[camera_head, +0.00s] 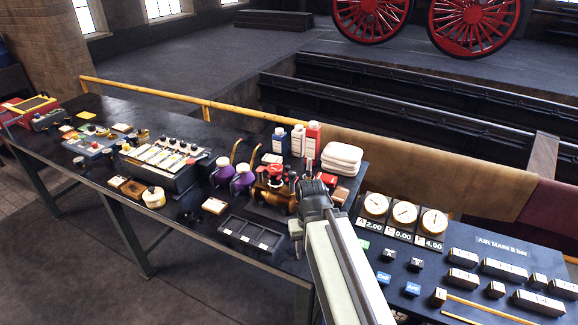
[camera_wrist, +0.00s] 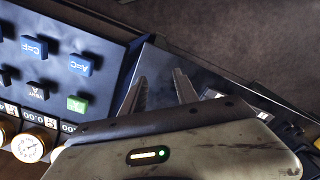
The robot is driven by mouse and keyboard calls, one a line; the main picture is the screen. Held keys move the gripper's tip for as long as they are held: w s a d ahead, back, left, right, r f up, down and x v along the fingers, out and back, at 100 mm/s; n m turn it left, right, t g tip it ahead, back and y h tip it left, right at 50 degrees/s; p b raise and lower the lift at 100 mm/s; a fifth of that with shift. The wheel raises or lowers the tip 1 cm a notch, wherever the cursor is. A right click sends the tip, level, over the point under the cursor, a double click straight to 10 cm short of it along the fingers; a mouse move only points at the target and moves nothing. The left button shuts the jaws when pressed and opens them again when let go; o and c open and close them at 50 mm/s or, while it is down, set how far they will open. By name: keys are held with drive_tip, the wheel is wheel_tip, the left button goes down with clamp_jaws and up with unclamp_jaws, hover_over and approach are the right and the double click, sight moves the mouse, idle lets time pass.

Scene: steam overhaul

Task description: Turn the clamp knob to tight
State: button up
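A brass and black fixture with red parts (camera_head: 272,190) stands on the dark bench, just left of my arm's end. It may carry the clamp knob, but the knob is too small to make out and my arm hides part of this area. My gripper (camera_head: 298,248) hangs near the bench's front edge, right of a black slotted tray (camera_head: 250,232). In the wrist view my gripper (camera_wrist: 160,88) has its two dark fingers spread apart, with nothing between them. The fixture is not clear in the wrist view.
A gauge panel (camera_head: 485,240) with dials and labelled blocks lies right of my arm; it also shows in the wrist view (camera_wrist: 60,20).

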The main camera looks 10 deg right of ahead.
drive_tip(key=o, duration=0.3)
drive_tip(key=shift+w, duration=0.1)
drive_tip(key=w+r+p, duration=0.2)
drive_tip(key=w, duration=0.1)
drive_tip(key=w+r+n+p, duration=0.1)
drive_tip(key=w+r+p, duration=0.2)
drive_tip(key=w+r+n+p, duration=0.1)
drive_tip(key=w+r+p, duration=0.1)
drive_tip(key=w, duration=0.2)
drive_tip(key=shift+d+r, duration=0.25)
wheel_tip(320, 180, up, 10)
drive_tip(key=r+n+p, duration=0.1)
drive_tip(key=n+p, duration=0.5)
drive_tip(key=p, duration=0.5)
hover_over(292, 172)
drive_tip(key=shift+s+f, duration=0.1)
drive_tip(key=shift+f, duration=0.15)
drive_tip(key=shift+w, duration=0.25)
wheel_tip(292, 172, down, 8)
drive_tip(key=b, duration=0.8)
drive_tip(key=shift+f, duration=0.15)
drive_tip(key=shift+a, duration=0.1)
clamp_jaws()
